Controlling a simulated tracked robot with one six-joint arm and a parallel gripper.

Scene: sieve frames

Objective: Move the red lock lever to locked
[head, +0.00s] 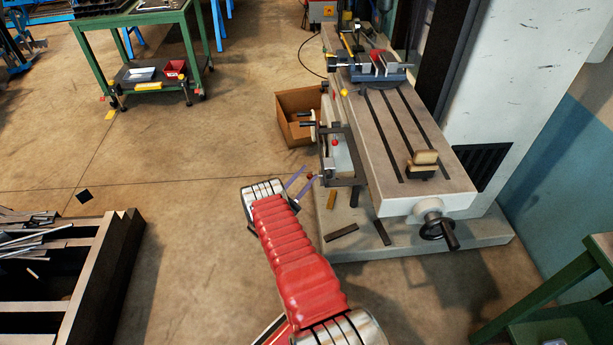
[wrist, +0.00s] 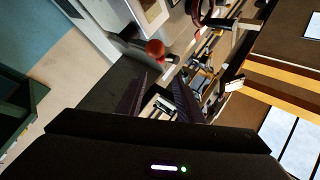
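My gripper (head: 309,173) reaches toward the near-left side of the milling machine, its two dark purple fingers apart. In the wrist view my gripper (wrist: 158,82) also shows open, with nothing between the fingers. A red ball knob (wrist: 155,48) on a dark lever stands just beyond the fingertips, apart from them as far as I can tell. In the head view a small dark red ball (head: 309,176) shows at the fingertips, and a bright red knob (head: 335,143) sits higher on the machine's side. I cannot tell for certain which one is the lock lever.
The slotted machine table (head: 395,130) carries a vise (head: 376,66) and a wooden-backed brush (head: 424,160). A handwheel (head: 438,228) sticks out at its near end. A cardboard box (head: 297,105) stands left of the machine. The floor left of my arm is clear up to a metal rack (head: 100,280).

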